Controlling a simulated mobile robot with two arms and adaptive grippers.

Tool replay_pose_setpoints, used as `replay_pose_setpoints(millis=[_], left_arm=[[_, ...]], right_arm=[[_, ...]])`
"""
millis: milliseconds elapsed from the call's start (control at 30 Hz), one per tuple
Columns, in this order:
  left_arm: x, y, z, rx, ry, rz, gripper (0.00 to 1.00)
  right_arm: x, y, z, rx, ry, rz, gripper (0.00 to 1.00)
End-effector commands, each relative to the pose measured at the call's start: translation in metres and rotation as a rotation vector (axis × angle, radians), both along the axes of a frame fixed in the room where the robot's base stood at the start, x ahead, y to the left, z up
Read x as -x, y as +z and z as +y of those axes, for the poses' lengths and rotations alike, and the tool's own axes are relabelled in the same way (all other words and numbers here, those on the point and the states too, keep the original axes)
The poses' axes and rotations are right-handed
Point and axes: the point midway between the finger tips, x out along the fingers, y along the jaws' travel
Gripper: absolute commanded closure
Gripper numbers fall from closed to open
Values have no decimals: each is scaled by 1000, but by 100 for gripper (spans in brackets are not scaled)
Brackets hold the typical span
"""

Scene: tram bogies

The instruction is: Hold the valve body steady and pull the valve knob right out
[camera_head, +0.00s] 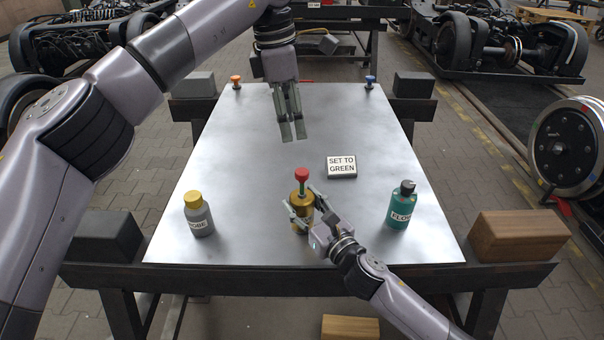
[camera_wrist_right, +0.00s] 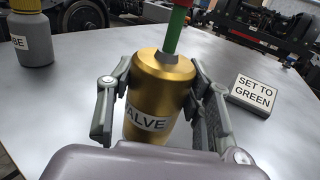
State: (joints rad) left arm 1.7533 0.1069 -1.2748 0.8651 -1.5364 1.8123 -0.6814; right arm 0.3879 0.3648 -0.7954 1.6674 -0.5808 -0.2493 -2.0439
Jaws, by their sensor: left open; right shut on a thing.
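The brass valve body (camera_head: 302,212) stands upright near the front middle of the table. A green stem rises from its top to a red knob (camera_head: 302,174). My right gripper (camera_head: 303,214) is shut on the valve body from the front right.
A "SET TO GREEN" sign (camera_head: 342,167) lies right of the valve. A grey bottle with yellow cap (camera_head: 199,215) stands left, a teal bottle (camera_head: 402,206) right. Orange (camera_head: 236,82) and blue (camera_head: 370,82) knobs are at the back corners. The metal tabletop (camera_head: 240,150) is otherwise largely clear.

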Motion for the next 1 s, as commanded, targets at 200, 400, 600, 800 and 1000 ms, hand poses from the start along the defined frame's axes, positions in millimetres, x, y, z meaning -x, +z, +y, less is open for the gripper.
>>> replay_pose_setpoints(millis=[200,400,600,800,1000], left_arm=[[0,5,1,1,0,0,52],[0,5,1,1,0,0,52],[0,5,1,1,0,0,52],[0,5,1,1,0,0,52],[0,5,1,1,0,0,52]], right_arm=[[0,0,0,1,-1,1,85],[0,0,0,1,-1,1,49],[0,0,0,0,0,0,36],[0,0,0,0,0,0,30],[1,0,-1,0,0,0,30]])
